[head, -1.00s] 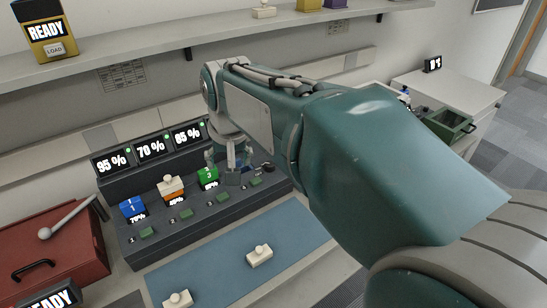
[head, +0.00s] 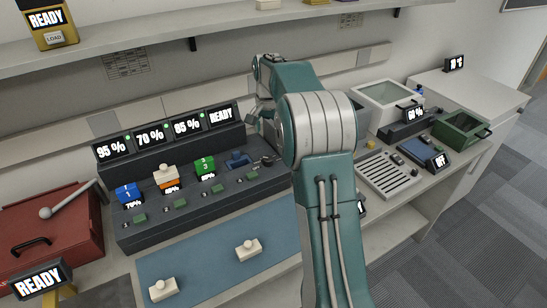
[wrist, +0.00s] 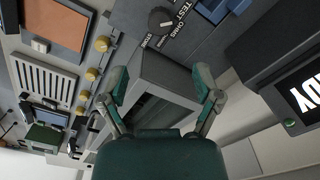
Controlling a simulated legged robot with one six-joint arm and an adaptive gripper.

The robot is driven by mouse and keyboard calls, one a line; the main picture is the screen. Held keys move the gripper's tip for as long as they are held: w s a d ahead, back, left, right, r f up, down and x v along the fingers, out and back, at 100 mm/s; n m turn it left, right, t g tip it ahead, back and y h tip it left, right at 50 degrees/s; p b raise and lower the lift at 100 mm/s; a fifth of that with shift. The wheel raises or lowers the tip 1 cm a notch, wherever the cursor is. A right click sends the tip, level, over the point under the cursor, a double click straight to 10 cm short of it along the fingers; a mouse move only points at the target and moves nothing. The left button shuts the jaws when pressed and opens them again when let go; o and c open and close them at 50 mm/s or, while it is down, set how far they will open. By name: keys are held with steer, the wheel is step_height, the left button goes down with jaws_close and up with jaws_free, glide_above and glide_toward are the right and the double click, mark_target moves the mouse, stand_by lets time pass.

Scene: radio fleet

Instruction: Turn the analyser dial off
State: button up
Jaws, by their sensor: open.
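A round black dial (wrist: 161,20) sits on the grey console, with printed labels including "TEST" and "OHMS" beside it in the wrist view. It also shows as a small dark knob (head: 268,160) at the right end of the console's front in the head view. I cannot tell for sure which label its pointer faces. My gripper (wrist: 162,84) is open and empty in the wrist view, with the dial ahead of and beyond the fingertips, not touched. In the head view my arm largely hides the gripper.
The console (head: 213,204) has four small screens on top and several coloured blocks in its bays. A blue mat (head: 205,270) with two pale blocks lies in front. A red box (head: 45,240) stands left. A slotted tray (head: 389,177), clear bin (head: 385,100) and green bin (head: 462,132) stand right.

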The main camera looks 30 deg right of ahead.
mark_target(268, 158)
step_height(268, 158, down, 10)
steer(key=shift+f, duration=0.1)
steer(key=shift+a+f, duration=0.15)
steer(key=shift+a, duration=0.15)
steer(key=shift+c, duration=0.2)
jaws_close()
